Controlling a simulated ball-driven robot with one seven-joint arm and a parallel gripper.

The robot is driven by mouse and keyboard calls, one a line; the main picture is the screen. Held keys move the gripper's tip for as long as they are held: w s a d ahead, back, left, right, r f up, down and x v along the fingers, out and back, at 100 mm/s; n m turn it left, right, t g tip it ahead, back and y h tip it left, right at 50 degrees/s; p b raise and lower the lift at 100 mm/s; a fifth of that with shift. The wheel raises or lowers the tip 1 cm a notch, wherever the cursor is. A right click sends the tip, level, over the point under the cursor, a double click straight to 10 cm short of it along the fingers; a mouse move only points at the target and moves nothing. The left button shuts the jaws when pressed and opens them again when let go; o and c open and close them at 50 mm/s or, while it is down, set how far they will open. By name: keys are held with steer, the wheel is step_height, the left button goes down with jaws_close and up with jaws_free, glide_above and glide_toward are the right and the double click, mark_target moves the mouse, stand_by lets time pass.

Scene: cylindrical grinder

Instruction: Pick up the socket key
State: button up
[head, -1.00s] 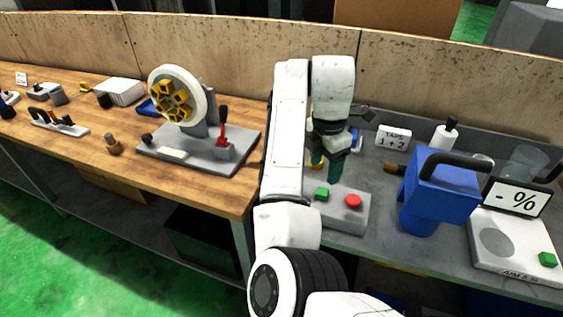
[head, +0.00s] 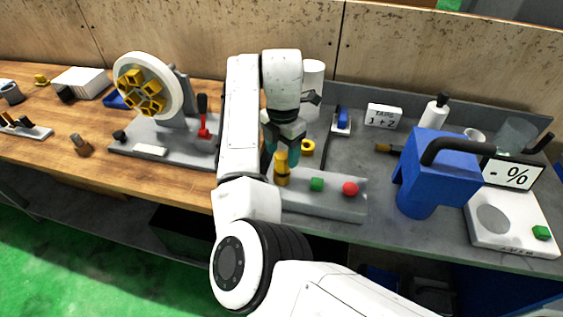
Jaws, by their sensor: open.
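My gripper (head: 281,158) points down with its teal fingers apart, above the left part of the grey button box. An upright gold-brass piece (head: 282,170) shows between and just below the fingertips; I cannot tell whether they touch it. I cannot tell for certain which thing is the socket key. A thin dark rod (head: 327,146) stands right of the gripper, and a yellow ring (head: 307,147) lies between them. My arm hides part of the bench to the left.
The grey box (head: 335,204) has green and red buttons. A blue jug (head: 428,180) and a white scale (head: 510,236) stand to the right. A wheel fixture (head: 143,88) with a red lever (head: 204,130) stands left. A wooden back wall (head: 420,50) closes the rear.

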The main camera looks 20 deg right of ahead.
mark_target(282, 168)
steer(key=shift+f, duration=1.65)
steer(key=shift+s, duration=0.1)
steer(key=c, duration=1.1)
steer(key=shift+r, duration=0.1)
